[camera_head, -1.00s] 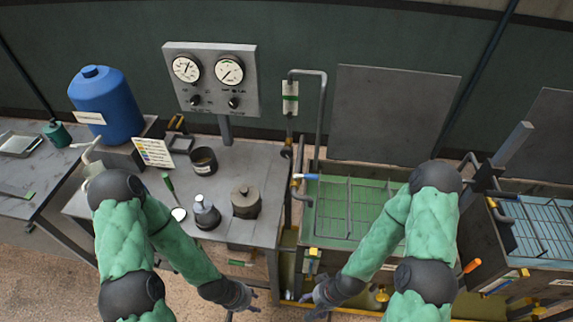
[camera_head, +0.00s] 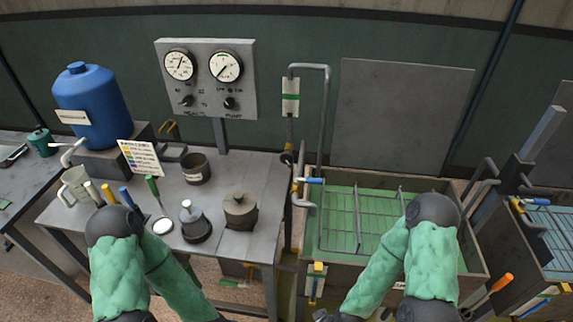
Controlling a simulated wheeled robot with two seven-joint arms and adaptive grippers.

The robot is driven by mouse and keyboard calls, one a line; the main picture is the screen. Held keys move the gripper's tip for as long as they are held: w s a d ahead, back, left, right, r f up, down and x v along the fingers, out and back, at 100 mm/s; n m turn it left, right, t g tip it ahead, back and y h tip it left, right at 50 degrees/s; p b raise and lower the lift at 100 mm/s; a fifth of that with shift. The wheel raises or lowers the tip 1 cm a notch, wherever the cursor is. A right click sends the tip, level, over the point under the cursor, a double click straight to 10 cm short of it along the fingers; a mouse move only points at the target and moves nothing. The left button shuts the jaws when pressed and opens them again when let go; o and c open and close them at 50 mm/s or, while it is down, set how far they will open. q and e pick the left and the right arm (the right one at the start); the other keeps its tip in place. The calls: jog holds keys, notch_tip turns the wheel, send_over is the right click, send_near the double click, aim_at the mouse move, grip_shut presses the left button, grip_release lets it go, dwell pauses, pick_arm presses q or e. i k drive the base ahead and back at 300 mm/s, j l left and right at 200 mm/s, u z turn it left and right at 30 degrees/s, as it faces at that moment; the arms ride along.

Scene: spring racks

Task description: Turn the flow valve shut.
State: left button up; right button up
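A valve with a blue lever (camera_head: 310,181) sits on the pipe at the upper left corner of the green-filled tank (camera_head: 478,254). A small dark round fitting (camera_head: 287,158) is on the upright pipe to its left. No readable label shows which of these is the flow valve. My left arm reaches down past the bench's front, and its gripper is below the picture edge. Only a dark bit of my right gripper (camera_head: 323,315) shows at the bottom edge, in front of the tank; its fingers are mostly cut off. Neither arm touches a valve.
A gauge panel (camera_head: 245,101) with two dials and two knobs stands behind the bench (camera_head: 255,178). The bench holds a blue barrel (camera_head: 95,115), jug (camera_head: 77,188), dark pot (camera_head: 195,168) and lidded canister (camera_head: 240,212). Another tank (camera_head: 560,231) stands at right.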

aim_at(286, 158)
jog(key=k+j+z, duration=0.2)
jog(key=j, duration=0.3)
jog(key=k+j+z, duration=0.15)
jog(key=k+j, duration=0.25)
